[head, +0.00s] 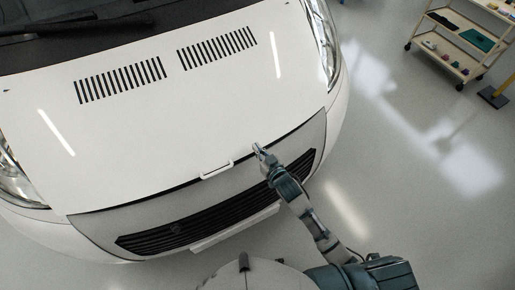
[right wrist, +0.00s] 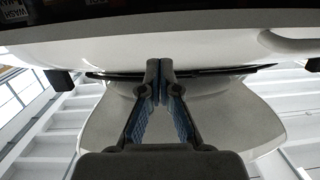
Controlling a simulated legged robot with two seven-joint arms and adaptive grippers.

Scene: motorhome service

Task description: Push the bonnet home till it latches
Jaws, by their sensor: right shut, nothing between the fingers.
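The white motorhome bonnet (head: 130,115) with two slatted vents fills the left and middle of the head view. Its front edge lies above the grey front panel (head: 100,228), with a dark gap along the seam. A white handle (head: 217,170) sits at the middle of that edge. My right gripper (head: 259,149) is shut and empty, at the front edge just right of the handle. In the right wrist view its closed fingertips (right wrist: 160,68) are in front of the dark seam (right wrist: 215,72); I cannot tell whether they touch. My left gripper is not in view.
The black grille (head: 210,212) is below the seam. Headlights sit at both sides of the bonnet. A wheeled shelf trolley (head: 455,45) with small items stands on the floor at the upper right.

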